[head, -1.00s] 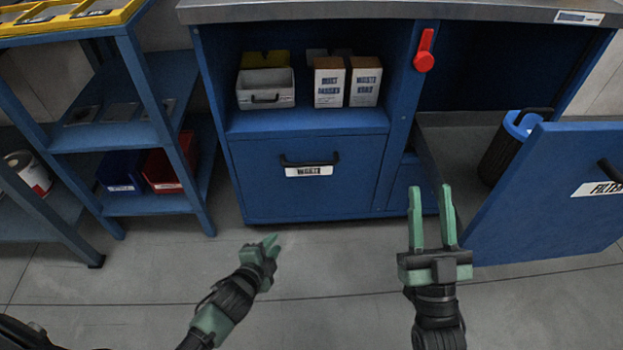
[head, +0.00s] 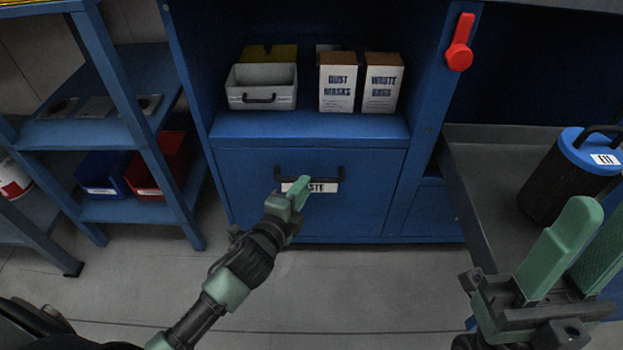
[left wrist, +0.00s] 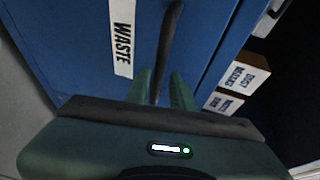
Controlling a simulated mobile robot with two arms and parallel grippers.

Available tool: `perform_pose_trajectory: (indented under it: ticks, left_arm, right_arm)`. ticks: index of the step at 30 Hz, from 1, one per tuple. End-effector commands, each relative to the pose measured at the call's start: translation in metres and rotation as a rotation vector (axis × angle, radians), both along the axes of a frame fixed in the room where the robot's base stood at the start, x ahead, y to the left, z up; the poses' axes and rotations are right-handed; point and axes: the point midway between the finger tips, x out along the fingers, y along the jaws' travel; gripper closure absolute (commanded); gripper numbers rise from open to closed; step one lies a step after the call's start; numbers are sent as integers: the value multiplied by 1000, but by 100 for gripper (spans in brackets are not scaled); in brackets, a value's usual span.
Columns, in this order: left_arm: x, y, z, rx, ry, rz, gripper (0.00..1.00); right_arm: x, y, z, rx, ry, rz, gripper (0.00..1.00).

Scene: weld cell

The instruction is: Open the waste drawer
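The blue waste drawer (head: 350,210) is shut, flush in the cabinet front. Its dark bar handle (head: 325,171) and white WASTE label (head: 322,187) are partly hidden by my left gripper (head: 297,189), which is at the handle's left half. In the left wrist view the handle (left wrist: 169,40) runs down between the two green fingertips (left wrist: 163,80). The fingers stand apart, with a gap beside the bar; I cannot tell if they touch it. The label (left wrist: 122,35) lies left of the handle there. My right gripper (head: 582,240) is open and empty at the lower right.
A grey bin (head: 262,87) and boxes (head: 338,82) stand on the shelf above the drawer. A red lever (head: 460,42) is on the cabinet post. A pulled-out tray with a blue-topped canister (head: 570,175) is at right. A blue rack (head: 95,130) stands left; floor in front is clear.

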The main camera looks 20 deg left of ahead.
Motion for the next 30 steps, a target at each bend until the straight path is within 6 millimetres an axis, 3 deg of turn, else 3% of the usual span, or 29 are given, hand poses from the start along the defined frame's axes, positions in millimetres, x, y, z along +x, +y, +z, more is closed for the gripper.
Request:
perform_pose_trajectory:
  ticks: [3,9,19,22,30]
  left_arm:
    - [21,-3,-6,-1,-3,-1,77]
    - [41,-5,-9,-2,0,0,77]
    - [45,-6,-9,-2,1,0,77]
    - [45,-6,-9,-2,1,0,100]
    - [45,-6,-9,-2,1,0,100]
  right_arm:
    - [1,0,-11,-1,2,0,64]
    - [1,0,-17,-1,-1,0,64]
    - [1,0,-16,-2,-2,0,64]
    - [1,0,-16,-2,-2,0,64]
    - [1,0,-16,-2,-2,0,64]
